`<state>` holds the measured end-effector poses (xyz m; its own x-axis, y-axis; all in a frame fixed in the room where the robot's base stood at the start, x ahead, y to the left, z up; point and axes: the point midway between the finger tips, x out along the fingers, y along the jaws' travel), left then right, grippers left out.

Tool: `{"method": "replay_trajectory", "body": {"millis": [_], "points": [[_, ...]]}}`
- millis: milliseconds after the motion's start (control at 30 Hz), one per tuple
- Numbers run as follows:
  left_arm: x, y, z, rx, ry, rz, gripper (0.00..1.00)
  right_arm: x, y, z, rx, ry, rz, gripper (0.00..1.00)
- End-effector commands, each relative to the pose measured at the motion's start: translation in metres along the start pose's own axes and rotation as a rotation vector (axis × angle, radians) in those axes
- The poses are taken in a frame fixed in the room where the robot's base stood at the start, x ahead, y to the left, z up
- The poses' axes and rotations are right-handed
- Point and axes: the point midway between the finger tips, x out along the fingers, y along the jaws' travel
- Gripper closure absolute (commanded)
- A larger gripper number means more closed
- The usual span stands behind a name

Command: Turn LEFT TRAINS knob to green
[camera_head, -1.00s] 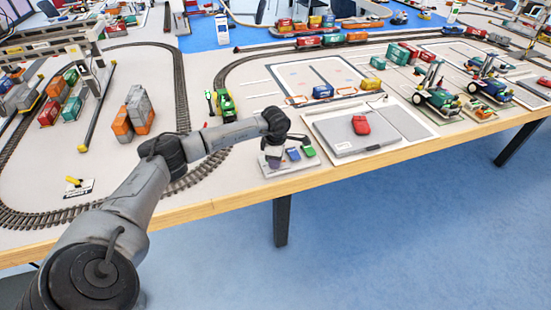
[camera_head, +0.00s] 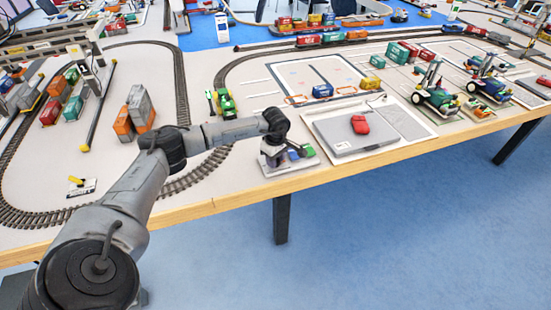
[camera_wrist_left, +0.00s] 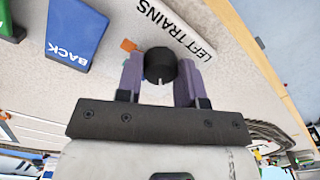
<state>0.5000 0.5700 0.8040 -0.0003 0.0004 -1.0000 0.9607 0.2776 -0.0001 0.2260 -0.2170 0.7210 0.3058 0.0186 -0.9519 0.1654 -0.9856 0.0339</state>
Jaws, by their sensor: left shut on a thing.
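The black LEFT TRAINS knob (camera_wrist_left: 160,66) stands on a pale panel (camera_wrist_left: 225,60) in the left wrist view. A white pointer line shows on its side nearest the gripper body. The LEFT TRAINS label (camera_wrist_left: 175,28) is printed beside it, and an orange mark (camera_wrist_left: 128,44) shows near one finger. In the head view my left gripper (camera_head: 272,160) is low over the panel and hides the knob. My right gripper is not in view.
A blue BACK button (camera_wrist_left: 75,35) and a green button (camera_head: 308,151) stand beside the knob. A grey case with a red object (camera_head: 360,124) lies to the right. A green toy tractor (camera_head: 223,102) and the track are behind. The table's wooden front edge is close.

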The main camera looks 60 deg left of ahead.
Motion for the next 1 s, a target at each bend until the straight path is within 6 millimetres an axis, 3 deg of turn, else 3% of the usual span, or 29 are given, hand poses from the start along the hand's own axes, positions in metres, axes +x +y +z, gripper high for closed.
{"method": "replay_trajectory", "body": {"millis": [467,500,700,1000], "points": [[-0.0011,0.0003,0.0001,0.013,-0.001,0.001,0.89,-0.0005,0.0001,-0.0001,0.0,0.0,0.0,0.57],[-0.0011,0.0003,0.0002,0.013,-0.001,0.001,0.62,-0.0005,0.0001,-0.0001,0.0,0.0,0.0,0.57],[-0.0007,0.0002,0.0001,0.013,-0.001,0.001,0.43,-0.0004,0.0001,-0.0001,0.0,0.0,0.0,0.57],[-0.0023,0.0002,0.0,0.012,0.0,0.001,0.4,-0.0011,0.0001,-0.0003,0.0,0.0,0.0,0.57]]}}
